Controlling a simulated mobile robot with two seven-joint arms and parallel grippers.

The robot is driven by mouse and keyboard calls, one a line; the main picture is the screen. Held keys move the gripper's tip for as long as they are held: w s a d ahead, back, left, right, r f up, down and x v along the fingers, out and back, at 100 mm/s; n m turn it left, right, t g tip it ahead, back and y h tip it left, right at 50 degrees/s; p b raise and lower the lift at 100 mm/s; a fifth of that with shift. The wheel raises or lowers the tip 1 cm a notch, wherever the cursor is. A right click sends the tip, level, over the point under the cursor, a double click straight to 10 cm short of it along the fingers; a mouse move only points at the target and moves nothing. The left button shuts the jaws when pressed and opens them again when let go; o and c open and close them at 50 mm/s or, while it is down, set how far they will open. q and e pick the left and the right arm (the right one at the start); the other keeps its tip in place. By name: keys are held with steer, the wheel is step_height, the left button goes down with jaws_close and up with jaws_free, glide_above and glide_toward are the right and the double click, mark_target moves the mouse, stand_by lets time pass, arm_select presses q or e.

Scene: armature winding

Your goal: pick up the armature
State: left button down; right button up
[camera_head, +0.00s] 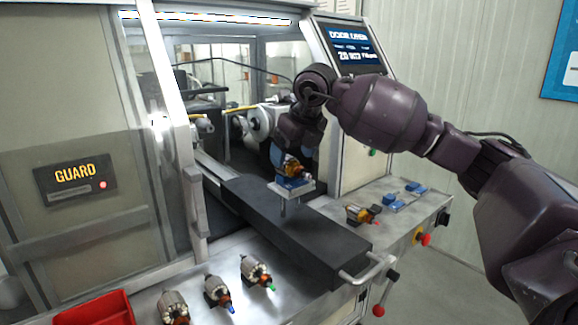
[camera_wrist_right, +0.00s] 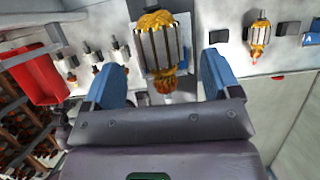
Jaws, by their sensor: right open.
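In the right wrist view, the same armature (camera_wrist_right: 162,52), with a grey laminated core, lies between the two blue fingers of my right gripper (camera_wrist_right: 165,58). The fingers are open, with a visible gap on each side of the armature. My left gripper is in neither view.
Several armatures without copper windings (camera_head: 256,271) lie along the front bench by a red bin (camera_head: 95,310). Another copper-wound armature (camera_head: 361,214) lies right of the dark slide (camera_head: 325,240), near blue holders (camera_head: 394,203). The guard door (camera_head: 85,200) frames the machine opening.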

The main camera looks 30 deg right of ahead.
mark_target(292, 158)
steer(key=x, duration=0.4)
steer(key=shift+s+r, duration=0.1)
steer(key=c, duration=1.2)
steer(key=shift+c, duration=0.2)
